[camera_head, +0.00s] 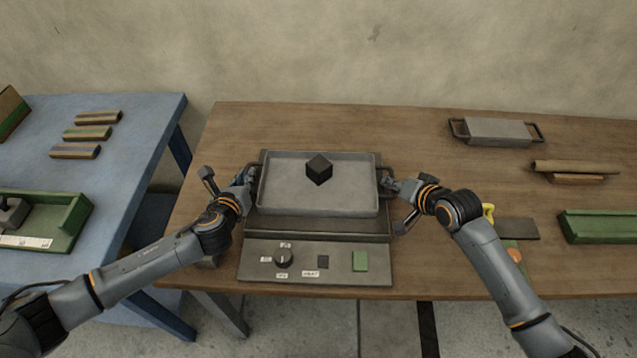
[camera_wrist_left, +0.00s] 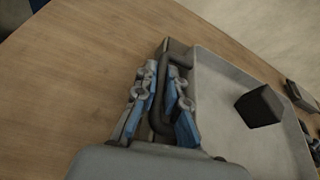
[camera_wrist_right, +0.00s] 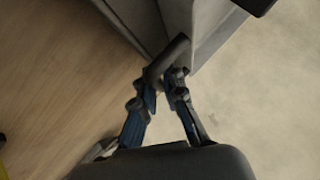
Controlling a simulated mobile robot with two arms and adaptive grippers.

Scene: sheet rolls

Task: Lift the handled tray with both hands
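The handled tray (camera_head: 283,197) is grey and shallow, with a dark handle at each end and a black cube (camera_head: 319,170) inside. It looks level over a hot-plate unit; I cannot tell whether it touches the unit. My left gripper (camera_head: 247,178) is at the tray's left handle; in the left wrist view its fingers (camera_wrist_left: 164,95) lie close on both sides of the dark handle bar (camera_wrist_left: 157,118). My right gripper (camera_head: 392,187) is at the right handle; in the right wrist view its fingertips (camera_wrist_right: 164,85) close around the handle (camera_wrist_right: 168,57).
The unit's control panel (camera_head: 312,265) has a knob and a green button. A smaller handled tray (camera_head: 497,131), rolls (camera_head: 577,166) and a green holder (camera_head: 598,227) are on the wooden table's (camera_head: 420,135) right. A blue table (camera_head: 135,115) stands left.

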